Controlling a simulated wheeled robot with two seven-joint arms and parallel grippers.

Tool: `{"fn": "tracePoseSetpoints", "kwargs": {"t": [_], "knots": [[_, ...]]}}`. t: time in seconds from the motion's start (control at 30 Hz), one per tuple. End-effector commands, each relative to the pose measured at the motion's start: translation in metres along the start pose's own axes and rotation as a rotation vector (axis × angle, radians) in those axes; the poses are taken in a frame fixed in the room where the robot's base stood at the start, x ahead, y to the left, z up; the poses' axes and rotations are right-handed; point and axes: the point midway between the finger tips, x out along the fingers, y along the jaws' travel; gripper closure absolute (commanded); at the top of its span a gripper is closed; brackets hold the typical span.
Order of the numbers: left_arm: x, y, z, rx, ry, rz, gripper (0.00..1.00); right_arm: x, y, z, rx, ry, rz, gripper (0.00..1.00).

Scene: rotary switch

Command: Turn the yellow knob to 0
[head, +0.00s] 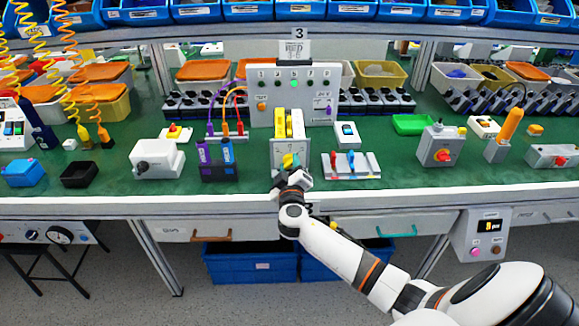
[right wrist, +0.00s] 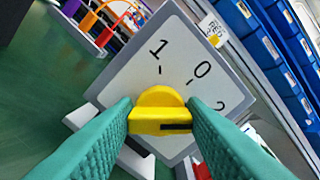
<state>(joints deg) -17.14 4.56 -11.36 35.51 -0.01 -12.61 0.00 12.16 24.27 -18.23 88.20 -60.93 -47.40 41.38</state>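The yellow knob (right wrist: 160,108) is on a pale grey switch plate (right wrist: 125,80), which is printed with 1, 0 and a partly hidden 2. My right gripper (right wrist: 160,112) has a teal finger on each side of the knob, and both fingers appear to touch its ends. Which number the knob points to is not clear. My left gripper is not in view.
A panel with indicator lights (head: 295,92) rises behind.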

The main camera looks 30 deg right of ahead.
Motion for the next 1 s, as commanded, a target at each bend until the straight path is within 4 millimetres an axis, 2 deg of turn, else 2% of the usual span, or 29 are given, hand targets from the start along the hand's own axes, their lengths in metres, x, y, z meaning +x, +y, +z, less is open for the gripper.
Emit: {"fn": "tracePoseSetpoints", "kwargs": {"t": [0.37,1.0], "knots": [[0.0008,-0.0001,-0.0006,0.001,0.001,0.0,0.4,-0.0005,0.001,-0.0003,-0.067,0.0,0.001,0.85],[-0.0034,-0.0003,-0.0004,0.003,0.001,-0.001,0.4,-0.0005,0.0023,-0.0001,-0.563,-0.001,0.001,0.85]]}}
